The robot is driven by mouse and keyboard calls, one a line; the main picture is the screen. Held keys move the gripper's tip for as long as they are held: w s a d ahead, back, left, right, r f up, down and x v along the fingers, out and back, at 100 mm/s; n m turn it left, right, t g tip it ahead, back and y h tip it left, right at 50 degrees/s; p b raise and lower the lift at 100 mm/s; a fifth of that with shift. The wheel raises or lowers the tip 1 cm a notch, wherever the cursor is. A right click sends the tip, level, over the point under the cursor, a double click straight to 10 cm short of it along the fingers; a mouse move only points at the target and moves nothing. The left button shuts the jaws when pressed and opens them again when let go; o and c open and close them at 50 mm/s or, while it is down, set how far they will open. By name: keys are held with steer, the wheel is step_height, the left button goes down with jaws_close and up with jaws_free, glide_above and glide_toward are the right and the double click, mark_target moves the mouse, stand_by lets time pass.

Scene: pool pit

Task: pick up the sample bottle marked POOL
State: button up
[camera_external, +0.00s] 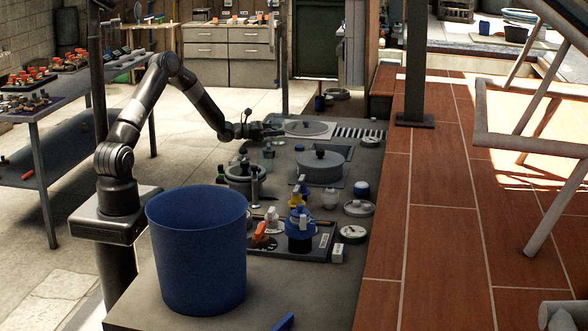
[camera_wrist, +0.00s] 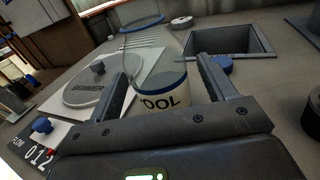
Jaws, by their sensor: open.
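The sample bottle (camera_wrist: 164,101) shows in the wrist view, with a white label on which "OOL" can be read and a dark blue band above it. Its upper part looks clear. My gripper (camera_wrist: 168,82) is open, with one finger on each side of the bottle in the picture. I cannot tell whether the bottle is fully between the fingers or a little beyond them; the palm hides its base. In the external view my gripper (camera_external: 281,131) is low over the far part of the grey bench, and I cannot make out the POOL label there.
A round SKIMMER lid (camera_wrist: 88,88) lies left of the bottle, and a square opening (camera_wrist: 233,45) is at the right. A blue cap (camera_wrist: 222,64) sits near the right finger. A large blue bin (camera_external: 198,255) stands on the near bench, with a grey pot (camera_external: 320,168) further back.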

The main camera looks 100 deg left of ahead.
mark_target(274, 119)
steer(key=shift+w, duration=0.15)
steer(key=c, duration=1.2)
steer(key=shift+o, duration=0.2)
steer(key=shift+r, duration=0.2)
steer(key=shift+r, duration=0.8)
steer(key=shift+w+d+r, duration=0.1)
steer(key=shift+d+r, duration=0.05)
steer(key=shift+r, duration=0.5)
steer(key=shift+w+d+r, duration=0.1)
steer(key=shift+r, duration=0.5)
steer(key=w+d+r, duration=0.3)
steer(key=d+r, duration=0.3)
steer(key=d, duration=0.4)
steer(key=shift+w+d+r, duration=0.15)
steer(key=shift+w+r, duration=0.1)
